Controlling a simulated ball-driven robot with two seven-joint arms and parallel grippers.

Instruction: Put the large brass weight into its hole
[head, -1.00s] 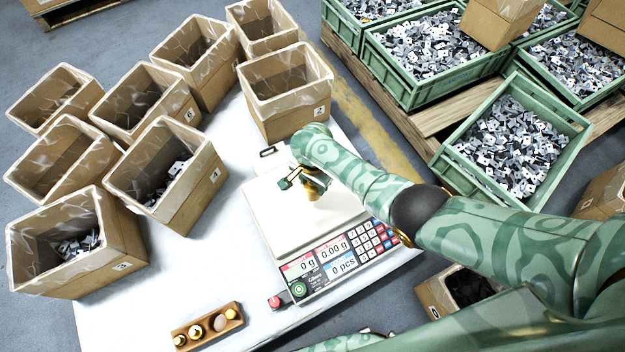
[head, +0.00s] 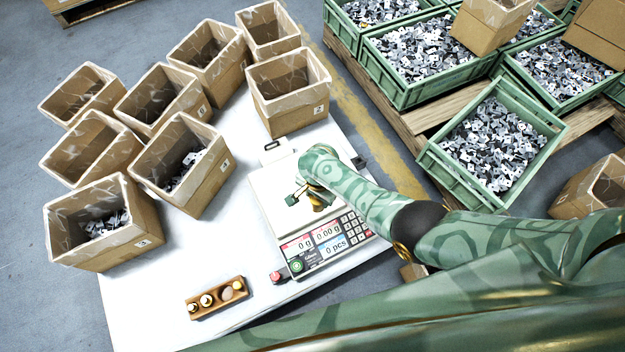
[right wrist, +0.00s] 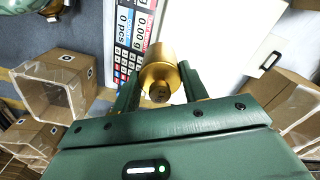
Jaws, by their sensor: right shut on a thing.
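The large brass weight (right wrist: 162,72) is between the fingers of my right gripper (right wrist: 158,98), which is shut on it. In the head view the weight (head: 318,205) shows below my right gripper (head: 312,194), over the white plate of the scale (head: 272,192). I cannot tell whether it touches the plate. The scale's readouts show zeros. The wooden weight block (head: 204,312) lies on the table at the front, with smaller brass weights and a pale round hole (head: 227,293) in it. My left gripper is out of view.
Several open cardboard boxes (head: 190,165) crowd the table's left and back. A red button (head: 277,277) sits between block and scale. The white tabletop (head: 165,290) is clear around the block. Green crates of metal parts (head: 495,140) stand at the right.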

